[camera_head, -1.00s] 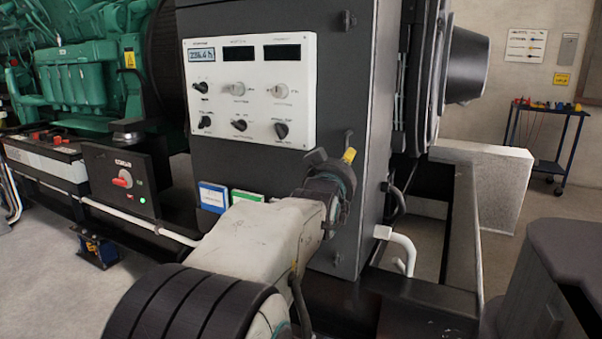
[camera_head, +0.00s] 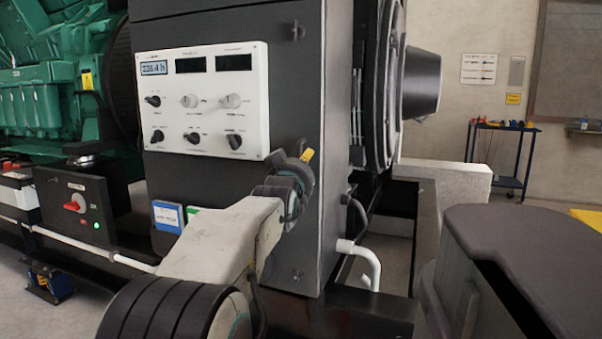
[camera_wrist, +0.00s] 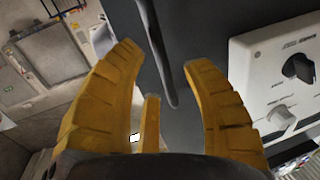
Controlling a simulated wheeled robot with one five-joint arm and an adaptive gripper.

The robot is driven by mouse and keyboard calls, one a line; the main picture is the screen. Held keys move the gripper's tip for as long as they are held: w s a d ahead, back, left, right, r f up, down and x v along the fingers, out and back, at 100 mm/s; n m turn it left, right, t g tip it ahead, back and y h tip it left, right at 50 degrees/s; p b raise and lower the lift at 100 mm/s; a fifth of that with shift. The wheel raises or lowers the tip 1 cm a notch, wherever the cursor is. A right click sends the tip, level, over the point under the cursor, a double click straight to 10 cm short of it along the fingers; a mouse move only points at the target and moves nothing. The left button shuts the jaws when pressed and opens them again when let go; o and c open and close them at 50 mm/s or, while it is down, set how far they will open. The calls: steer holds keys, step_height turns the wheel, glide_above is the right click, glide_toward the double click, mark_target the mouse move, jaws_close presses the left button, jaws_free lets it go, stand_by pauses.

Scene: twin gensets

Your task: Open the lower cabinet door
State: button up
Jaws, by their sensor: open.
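The dark grey cabinet (camera_head: 295,225) stands in the middle of the head view, with a white control panel (camera_head: 203,100) on its front. I cannot clearly make out a separate lower door. My gripper (camera_head: 307,155) is in front of the cabinet near its right edge, mostly hidden behind my own arm. In the wrist view my gripper (camera_wrist: 165,58) has its yellow fingers spread apart. A dark bar (camera_wrist: 157,55), perhaps a handle, passes between the fingertips in the picture; contact is not visible. The control panel also shows at the right there (camera_wrist: 275,75).
A dark-topped grey bench (camera_head: 530,250) stands at the right front. A white pipe (camera_head: 365,262) bends out beside the cabinet's lower right. A green engine (camera_head: 40,100) and a box with a red switch (camera_head: 75,207) are at left. A blue trolley (camera_head: 505,160) stands at the back right.

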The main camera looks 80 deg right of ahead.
steer(key=shift+d, duration=0.95)
jaws_close()
